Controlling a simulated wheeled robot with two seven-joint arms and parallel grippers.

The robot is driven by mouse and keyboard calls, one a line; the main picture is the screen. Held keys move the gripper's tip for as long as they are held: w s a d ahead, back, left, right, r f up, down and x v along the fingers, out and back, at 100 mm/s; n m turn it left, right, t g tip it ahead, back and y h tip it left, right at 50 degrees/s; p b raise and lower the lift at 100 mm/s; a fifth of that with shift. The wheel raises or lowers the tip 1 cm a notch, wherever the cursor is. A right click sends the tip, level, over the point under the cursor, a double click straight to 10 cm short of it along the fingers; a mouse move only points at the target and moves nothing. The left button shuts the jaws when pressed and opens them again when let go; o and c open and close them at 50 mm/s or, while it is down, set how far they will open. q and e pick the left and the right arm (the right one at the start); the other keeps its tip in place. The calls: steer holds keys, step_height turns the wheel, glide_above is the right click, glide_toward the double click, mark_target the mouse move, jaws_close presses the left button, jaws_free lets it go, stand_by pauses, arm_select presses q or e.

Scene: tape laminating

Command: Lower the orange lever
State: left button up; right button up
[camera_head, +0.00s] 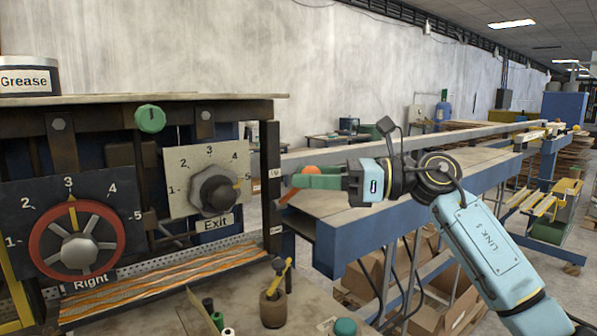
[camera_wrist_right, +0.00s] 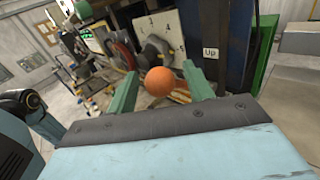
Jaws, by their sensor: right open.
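The orange lever (camera_head: 309,170) has a round orange knob and shows beside the right end of the dial panel in the head view. Its knob (camera_wrist_right: 159,82) is large in the right wrist view, between the two green fingers. My right gripper (camera_head: 293,182) is open, with its fingers around the knob. The fingers look apart from the knob on both sides; contact cannot be told. The gripper partly hides the lever's shaft in the head view. My left gripper is not in view.
The red Right dial (camera_head: 77,239) and the grey Exit dial (camera_head: 216,190) sit on the machine at left. An "Up" label (camera_wrist_right: 211,53) is near the lever. A cup with a yellow-handled tool (camera_head: 273,308) stands below. A long blue bench (camera_head: 380,232) runs to the right.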

steer(key=shift+w+a, duration=0.2)
steer(key=shift+a, duration=0.95)
jaws_close()
